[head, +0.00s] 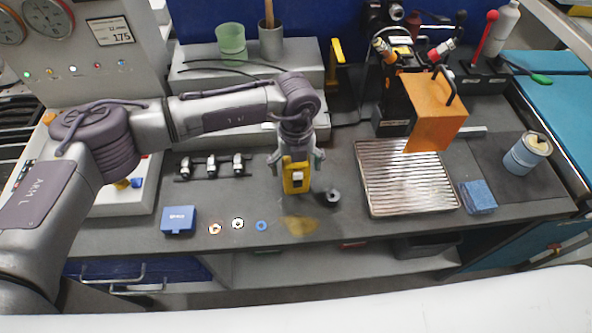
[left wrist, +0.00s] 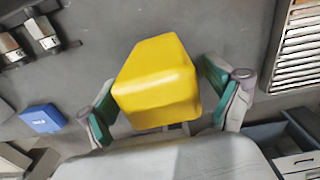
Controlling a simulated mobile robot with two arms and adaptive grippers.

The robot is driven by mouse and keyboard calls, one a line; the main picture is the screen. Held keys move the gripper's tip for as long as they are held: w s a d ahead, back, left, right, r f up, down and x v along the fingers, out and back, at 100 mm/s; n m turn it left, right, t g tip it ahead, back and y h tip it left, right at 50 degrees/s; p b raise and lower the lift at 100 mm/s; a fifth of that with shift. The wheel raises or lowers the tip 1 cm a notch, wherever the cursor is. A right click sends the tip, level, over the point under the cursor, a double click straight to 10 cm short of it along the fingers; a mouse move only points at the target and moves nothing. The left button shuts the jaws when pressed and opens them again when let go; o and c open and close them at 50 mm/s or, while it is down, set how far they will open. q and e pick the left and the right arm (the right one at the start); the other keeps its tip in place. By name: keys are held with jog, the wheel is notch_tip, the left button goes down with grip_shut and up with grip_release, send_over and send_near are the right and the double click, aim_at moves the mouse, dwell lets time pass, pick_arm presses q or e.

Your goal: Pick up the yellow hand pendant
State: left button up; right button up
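The yellow hand pendant (head: 296,178) is upright between the fingers of my left gripper (head: 297,165), over the front part of the grey bench top. In the left wrist view, the pendant (left wrist: 157,82) fills the space between the green-padded fingers of the left gripper (left wrist: 160,105). The fingers are spread wide, one on each side. A narrow gap shows between the pendant and the right-hand pad. The pendant's lower end and whether it touches the bench are hard to make out. My right gripper is not in view.
A blue box (head: 178,220) and several small rings lie to the left. A dark round part (head: 332,196) sits close on the right.

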pick_arm(q)
jog(key=c, duration=1.2)
jog(key=shift+r, duration=0.1)
notch_tip(320, 180, up, 4)
jog(key=shift+w+f+b, duration=0.1)
jog(key=shift+b, duration=1.05)
jog(key=shift+s+d+r+b, duration=0.6)
jog(key=shift+s+d+r, duration=0.6)
jog(key=shift+d, duration=0.4)
jog(key=shift+s+d+r+b, duration=0.65)
jog(key=shift+s+d+r, duration=0.5)
jog(key=shift+d, duration=0.45)
jog(key=shift+s+d+r+b, duration=0.6)
jog(key=shift+s+d+r, duration=0.6)
jog(key=shift+d, duration=0.4)
jog(key=shift+w, duration=0.1)
